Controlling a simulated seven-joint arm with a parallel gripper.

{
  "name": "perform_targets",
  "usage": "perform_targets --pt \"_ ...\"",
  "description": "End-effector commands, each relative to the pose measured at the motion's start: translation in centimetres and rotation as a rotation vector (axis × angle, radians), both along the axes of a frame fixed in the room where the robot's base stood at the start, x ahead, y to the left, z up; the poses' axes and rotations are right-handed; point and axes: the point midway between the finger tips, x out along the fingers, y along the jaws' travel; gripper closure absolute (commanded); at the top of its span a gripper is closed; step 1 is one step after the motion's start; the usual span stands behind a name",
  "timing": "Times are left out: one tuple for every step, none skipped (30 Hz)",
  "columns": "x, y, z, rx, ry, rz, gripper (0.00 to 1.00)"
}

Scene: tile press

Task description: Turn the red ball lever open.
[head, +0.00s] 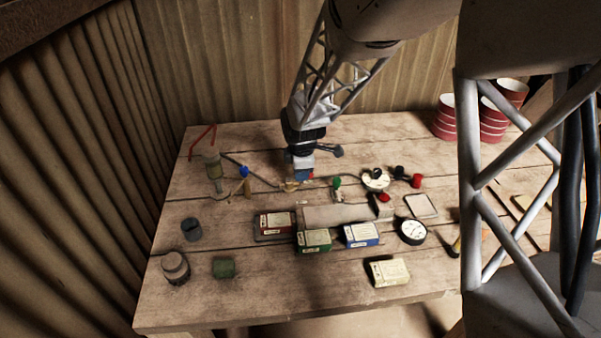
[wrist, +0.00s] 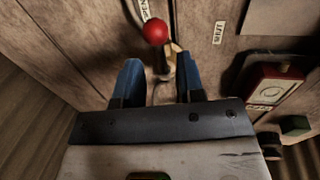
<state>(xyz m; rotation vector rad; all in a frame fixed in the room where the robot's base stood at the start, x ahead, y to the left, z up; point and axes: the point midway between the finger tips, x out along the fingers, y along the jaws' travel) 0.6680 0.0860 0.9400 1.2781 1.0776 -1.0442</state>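The red ball (wrist: 155,31) of the lever shows in the wrist view, just beyond my fingertips. Its short stem runs down toward a brass fitting (wrist: 172,55) in the gap between the fingers. An OPEN label (wrist: 144,8) lies above-left of the ball, and a SHUT label (wrist: 218,32) lies to its right. My gripper (wrist: 158,68) is open, with blue fingers on either side of the gap. I cannot tell whether either finger touches the lever. In the head view my gripper (head: 301,177) points down at the pipe line and largely hides the lever.
A red box (wrist: 273,85) is right of the fingers in the wrist view. Green (head: 314,239) and blue (head: 361,235) boxes stand nearer the front.

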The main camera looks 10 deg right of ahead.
Motion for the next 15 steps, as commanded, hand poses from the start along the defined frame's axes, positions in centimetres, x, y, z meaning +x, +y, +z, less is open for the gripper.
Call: perform_targets --pt "-0.1 0.0 0.6 0.0 -0.002 0.0 0.64" --pt "-0.2 0.0 0.9 0.0 -0.002 0.0 0.64" --pt "-0.3 0.0 1.4 0.0 -0.001 0.0 0.64" --pt "-0.3 0.0 1.8 0.0 -0.001 0.0 0.64" --pt "-0.4 0.0 2.2 0.0 -0.002 0.0 0.64" --pt "-0.5 0.0 2.7 0.0 -0.002 0.0 0.64" --pt "-0.6 0.0 3.0 0.0 -0.001 0.0 0.64" --pt "-0.7 -0.1 3.3 0.0 0.0 0.0 0.64" --pt "-0.8 -0.1 3.8 0.0 0.0 0.0 0.64" --pt "-0.8 -0.1 4.1 0.0 0.0 0.0 0.64" --pt "-0.9 -0.1 4.4 0.0 0.0 0.0 0.64" --pt "-1.0 -0.1 4.8 0.0 0.0 0.0 0.64" --pt "-1.0 -0.1 5.0 0.0 0.001 0.0 0.64" --pt "-1.1 -0.1 5.2 0.0 0.001 0.0 0.64" --pt "-1.1 -0.1 5.5 0.0 0.001 0.0 0.64"
